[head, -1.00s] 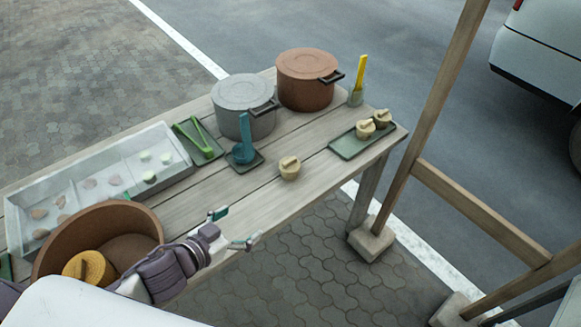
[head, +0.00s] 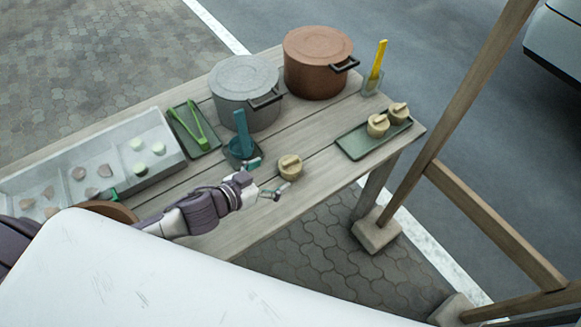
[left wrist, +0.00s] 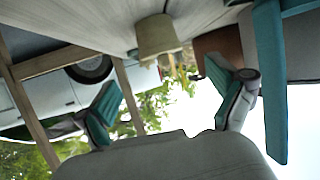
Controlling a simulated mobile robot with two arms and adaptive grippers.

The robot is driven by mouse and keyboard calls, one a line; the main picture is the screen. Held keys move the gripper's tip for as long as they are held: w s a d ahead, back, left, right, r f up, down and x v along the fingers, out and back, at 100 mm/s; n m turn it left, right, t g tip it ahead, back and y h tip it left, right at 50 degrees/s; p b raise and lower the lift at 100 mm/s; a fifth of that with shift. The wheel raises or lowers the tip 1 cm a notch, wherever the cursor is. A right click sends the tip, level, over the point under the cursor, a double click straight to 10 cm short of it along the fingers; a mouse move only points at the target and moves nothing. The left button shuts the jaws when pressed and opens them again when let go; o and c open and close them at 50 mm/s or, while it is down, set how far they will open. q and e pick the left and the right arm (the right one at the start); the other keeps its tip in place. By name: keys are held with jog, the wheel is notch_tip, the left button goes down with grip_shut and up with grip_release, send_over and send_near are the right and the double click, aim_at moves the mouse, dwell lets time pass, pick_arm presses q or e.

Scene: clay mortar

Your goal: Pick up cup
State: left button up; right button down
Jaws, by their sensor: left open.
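In the left wrist view, which appears upside down, the cup (left wrist: 158,36) lies ahead, between and beyond the open fingertips (left wrist: 163,75). My right gripper is not in view.
A teal ladle (head: 241,128) stands close behind my left gripper. A grey pot (head: 245,92) and a brown pot (head: 316,62) stand at the back. Green tongs (head: 197,122) lie on a tray. A wooden post (head: 470,90) rises beyond the right end.

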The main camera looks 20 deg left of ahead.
aim_at(284, 167)
pick_arm(q)
jog(key=x, duration=0.4)
jog(key=shift+w+p, duration=0.25)
jog(key=shift+p, duration=0.05)
jog(key=x, duration=0.3)
jog(key=shift+w+d+f, duration=0.1)
jog(key=shift+w+f, duration=0.05)
jog(key=shift+f, duration=0.15)
jog(key=shift+w+d+f, duration=0.1)
jog(key=shift+w, duration=0.05)
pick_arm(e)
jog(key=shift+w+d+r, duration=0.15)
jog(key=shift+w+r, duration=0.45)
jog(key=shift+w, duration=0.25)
pick_arm(q)
jog(key=shift+c, duration=0.8)
jog(key=c, duration=1.1)
jog(key=shift+c, duration=0.2)
